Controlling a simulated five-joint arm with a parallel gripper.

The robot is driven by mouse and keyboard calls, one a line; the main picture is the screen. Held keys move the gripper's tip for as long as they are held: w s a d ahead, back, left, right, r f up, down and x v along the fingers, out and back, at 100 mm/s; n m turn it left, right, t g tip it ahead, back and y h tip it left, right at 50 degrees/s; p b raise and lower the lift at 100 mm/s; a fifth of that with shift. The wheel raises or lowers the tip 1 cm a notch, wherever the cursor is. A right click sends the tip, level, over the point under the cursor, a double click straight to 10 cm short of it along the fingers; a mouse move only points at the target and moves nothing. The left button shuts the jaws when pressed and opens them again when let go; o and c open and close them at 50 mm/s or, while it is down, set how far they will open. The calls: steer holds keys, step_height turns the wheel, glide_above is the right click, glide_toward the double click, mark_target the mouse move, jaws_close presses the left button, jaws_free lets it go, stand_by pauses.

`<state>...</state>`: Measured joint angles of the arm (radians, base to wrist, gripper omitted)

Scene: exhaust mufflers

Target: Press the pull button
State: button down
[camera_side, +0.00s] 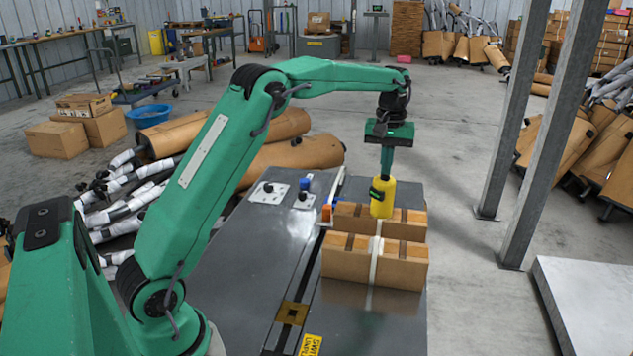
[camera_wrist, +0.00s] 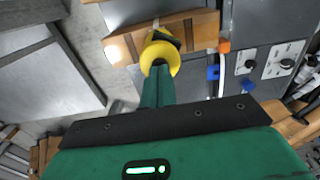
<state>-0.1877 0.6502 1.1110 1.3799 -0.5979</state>
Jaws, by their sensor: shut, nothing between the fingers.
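My gripper (camera_side: 382,208) is shut and empty, pointing down with a yellow piece around its lower end. It is over the cardboard boxes, to the right of the controls; I cannot tell whether it touches a box. It also shows in the wrist view (camera_wrist: 160,55). The grey machine top (camera_side: 245,255) carries two pale control plates with black knobs, the left plate (camera_side: 268,192) and the right plate (camera_side: 303,201). A blue control (camera_side: 304,184) stands by the right plate. The plates show at right in the wrist view (camera_wrist: 285,60). I cannot read which control is the pull button.
Two cardboard boxes, the front one (camera_side: 345,264) and the back one (camera_side: 348,217), sit on the machine with a white strap (camera_side: 374,265). An orange part (camera_side: 326,213) stands between boxes and plates. Wrapped mufflers lie at left. Steel posts (camera_side: 512,110) rise at right.

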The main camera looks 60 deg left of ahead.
steer(key=shift+f, duration=1.1)
steer(key=shift+r, duration=0.1)
step_height(320, 180, up, 15)
stand_by(0.5)
stand_by(0.4)
